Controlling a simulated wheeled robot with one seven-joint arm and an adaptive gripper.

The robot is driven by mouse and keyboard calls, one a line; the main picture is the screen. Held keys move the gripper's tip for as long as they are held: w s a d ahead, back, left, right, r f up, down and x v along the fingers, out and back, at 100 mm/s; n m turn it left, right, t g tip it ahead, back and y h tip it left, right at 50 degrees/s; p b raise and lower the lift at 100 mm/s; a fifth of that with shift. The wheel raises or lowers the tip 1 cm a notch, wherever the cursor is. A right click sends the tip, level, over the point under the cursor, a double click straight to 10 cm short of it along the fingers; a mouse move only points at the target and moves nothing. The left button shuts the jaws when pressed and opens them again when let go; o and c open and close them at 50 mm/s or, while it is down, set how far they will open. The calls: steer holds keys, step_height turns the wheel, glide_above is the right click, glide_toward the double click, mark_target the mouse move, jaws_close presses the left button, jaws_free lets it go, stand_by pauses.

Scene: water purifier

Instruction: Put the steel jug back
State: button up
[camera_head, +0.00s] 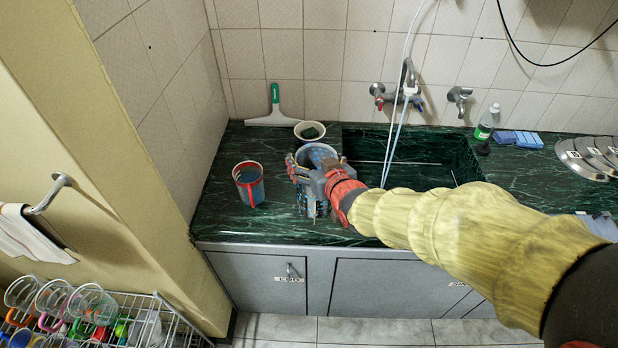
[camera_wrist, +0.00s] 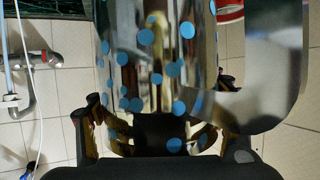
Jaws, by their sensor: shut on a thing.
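The steel jug is shiny with blue dots; it fills the middle of the wrist view (camera_wrist: 150,75), and its broad handle shows at the right there. In the head view the jug (camera_head: 314,150) is at the counter's left part, just left of the sink, mostly hidden behind my gripper. My gripper (camera_head: 312,190) is shut around the jug's body, with a finger on each side in the wrist view (camera_wrist: 155,130). I cannot tell whether the jug's base touches the counter.
A red-rimmed cup (camera_head: 249,184) stands close left of the jug. A bowl (camera_head: 309,131) and a squeegee (camera_head: 274,112) are behind. The sink (camera_head: 425,155) and faucet (camera_head: 405,85) are to the right. Green counter (camera_head: 222,205) is bare at the front left.

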steer(key=w+a+f+b, duration=0.1)
steer(key=w+f+b, duration=0.3)
steer(key=w+f, duration=0.6)
steer(key=shift+w+f, duration=0.25)
steer(key=shift+f, duration=0.35)
steer(key=shift+a, duration=0.1)
steer(key=shift+f+b, duration=0.2)
steer(key=shift+b, duration=0.15)
steer(key=o, duration=2.1)
